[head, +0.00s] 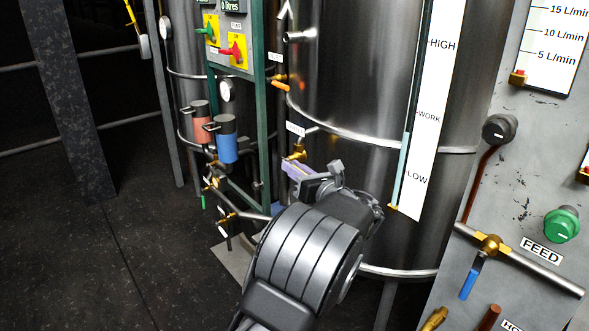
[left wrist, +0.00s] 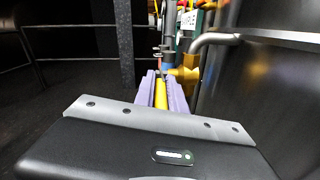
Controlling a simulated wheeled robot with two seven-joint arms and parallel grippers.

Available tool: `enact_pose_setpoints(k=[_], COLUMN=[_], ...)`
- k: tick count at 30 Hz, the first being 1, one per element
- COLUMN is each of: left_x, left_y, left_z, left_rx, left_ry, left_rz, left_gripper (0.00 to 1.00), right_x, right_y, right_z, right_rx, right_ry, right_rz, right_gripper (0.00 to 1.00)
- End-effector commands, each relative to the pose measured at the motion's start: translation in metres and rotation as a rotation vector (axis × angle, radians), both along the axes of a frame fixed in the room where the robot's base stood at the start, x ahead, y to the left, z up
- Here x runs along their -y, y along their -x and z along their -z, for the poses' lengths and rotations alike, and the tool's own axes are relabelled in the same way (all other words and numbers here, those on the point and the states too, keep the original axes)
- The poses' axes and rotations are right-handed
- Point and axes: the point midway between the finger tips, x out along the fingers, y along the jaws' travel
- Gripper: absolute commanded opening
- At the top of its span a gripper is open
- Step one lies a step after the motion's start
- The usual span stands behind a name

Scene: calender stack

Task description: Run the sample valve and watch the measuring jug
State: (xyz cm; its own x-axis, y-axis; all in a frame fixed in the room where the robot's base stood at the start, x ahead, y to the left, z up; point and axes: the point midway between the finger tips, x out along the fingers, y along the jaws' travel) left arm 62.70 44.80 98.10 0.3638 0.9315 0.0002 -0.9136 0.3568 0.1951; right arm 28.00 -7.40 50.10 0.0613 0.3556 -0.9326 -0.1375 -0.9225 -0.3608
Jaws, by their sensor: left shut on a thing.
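My left gripper (head: 291,171) reaches up to a brass valve (head: 298,153) low on the side of the steel tank. In the left wrist view, its purple fingers (left wrist: 161,92) are closed along both sides of a yellow lever (left wrist: 161,95). The brass valve body (left wrist: 186,74) shows just beyond and to the right. I cannot make out a measuring jug in either view. My right gripper is not in view.
The steel tank (head: 340,70) carries a HIGH/WORK/LOW level strip (head: 428,110). Red (head: 200,126) and blue (head: 227,148) canisters stand left of the valve by a green frame (head: 262,110). A panel with a FEED valve (head: 489,244) is at right. Dark floor at left is open.

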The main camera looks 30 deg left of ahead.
Motion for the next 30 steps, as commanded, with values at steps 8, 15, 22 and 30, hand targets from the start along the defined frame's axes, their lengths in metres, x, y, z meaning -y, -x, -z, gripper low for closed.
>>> enact_pose_setpoints(k=[8, 15, 22, 30], left_x=[0.000, 0.000, 0.000, 0.000], left_y=[0.000, 0.000, 0.000, 0.000], left_z=[0.000, 0.000, 0.000, -0.005], left_rx=[0.000, 0.000, 0.000, -0.008], left_ry=[0.000, 0.000, 0.000, 0.025], left_rz=[0.000, 0.001, 0.001, 0.000], left_gripper=[0.00, 0.00, 0.00, 0.00], right_x=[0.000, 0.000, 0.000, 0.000], right_y=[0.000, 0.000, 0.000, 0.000], right_z=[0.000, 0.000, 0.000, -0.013], right_rx=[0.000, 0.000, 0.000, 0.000], right_ry=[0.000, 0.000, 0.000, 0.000], right_rz=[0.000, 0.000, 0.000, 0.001], right_gripper=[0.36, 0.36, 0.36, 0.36])
